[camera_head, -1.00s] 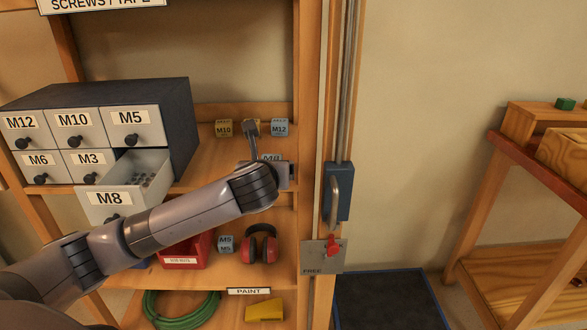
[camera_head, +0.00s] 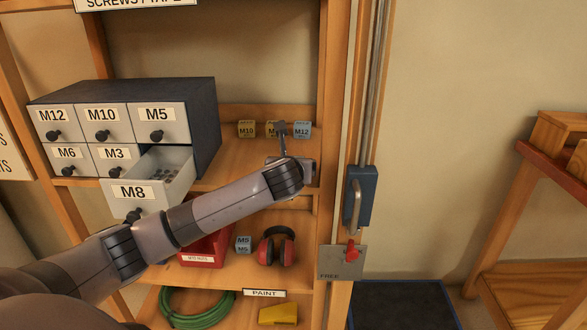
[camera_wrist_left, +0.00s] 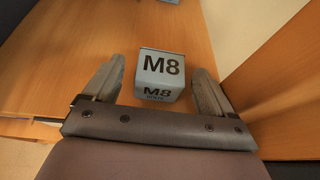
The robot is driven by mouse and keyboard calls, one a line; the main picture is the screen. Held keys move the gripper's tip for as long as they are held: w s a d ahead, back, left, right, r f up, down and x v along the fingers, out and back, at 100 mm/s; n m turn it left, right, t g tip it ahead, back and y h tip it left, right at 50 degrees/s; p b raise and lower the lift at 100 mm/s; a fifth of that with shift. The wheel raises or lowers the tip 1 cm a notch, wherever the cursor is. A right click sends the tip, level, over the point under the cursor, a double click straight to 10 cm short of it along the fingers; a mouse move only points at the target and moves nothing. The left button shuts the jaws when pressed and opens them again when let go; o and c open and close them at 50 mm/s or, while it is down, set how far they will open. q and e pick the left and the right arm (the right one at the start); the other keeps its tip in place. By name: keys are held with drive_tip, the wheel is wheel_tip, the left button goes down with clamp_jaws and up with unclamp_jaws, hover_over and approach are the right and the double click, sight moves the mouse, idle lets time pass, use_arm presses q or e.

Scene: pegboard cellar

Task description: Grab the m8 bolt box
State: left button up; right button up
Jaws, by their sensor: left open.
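The M8 bolt box (camera_wrist_left: 161,75) is a small blue-grey cube with dark M8 lettering, standing on the wooden shelf in the left wrist view. My left gripper (camera_wrist_left: 160,68) is open, with one finger on each side of the box. In the head view my left gripper (camera_head: 284,142) is over the right part of the middle shelf, and the arm and hand hide the box there. My right gripper is not in view.
Behind the hand stand an M10 box (camera_head: 246,129), a partly hidden box and an M12 box (camera_head: 302,130). An open M8 drawer (camera_head: 133,194) juts from the cabinet (camera_head: 203,115) at left. A shelf post (camera_head: 334,100) rises at right. Red earmuffs (camera_head: 278,246) lie below.

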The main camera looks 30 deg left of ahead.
use_arm(q)
drive_tip(key=c, duration=1.3)
drive_tip(key=shift+c, duration=0.2)
drive_tip(key=shift+r, duration=0.1)
